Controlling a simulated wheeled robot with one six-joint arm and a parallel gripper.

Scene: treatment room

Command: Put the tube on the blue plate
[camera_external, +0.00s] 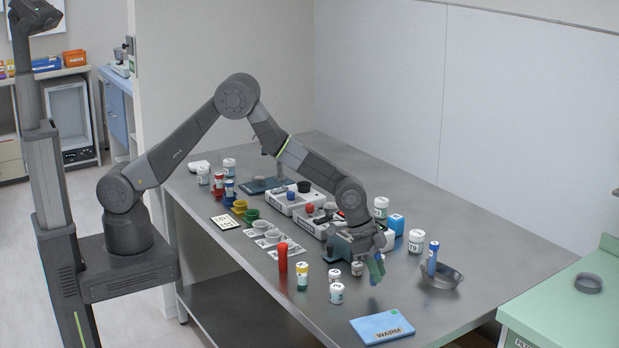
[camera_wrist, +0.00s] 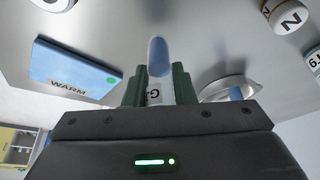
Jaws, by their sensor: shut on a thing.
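My gripper (camera_external: 375,270) is shut on a tube with a blue end and a white label (camera_wrist: 158,62); a letter like G shows on the label in the wrist view. The green fingers hide its sides, and in the external view the tube is hard to make out. The blue plate (camera_external: 382,327), marked WARM, lies flat near the table's front edge, nearer the camera than my gripper and apart from it. The plate also shows at the left of the wrist view (camera_wrist: 75,72), with nothing on it.
A metal bowl (camera_external: 450,276) with a blue-and-white tube leaning in it stands right of my gripper. Small white jars (camera_external: 336,293) and a red tube (camera_external: 283,257) stand to the left. Several bottles and devices stand behind. The table between gripper and plate looks clear.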

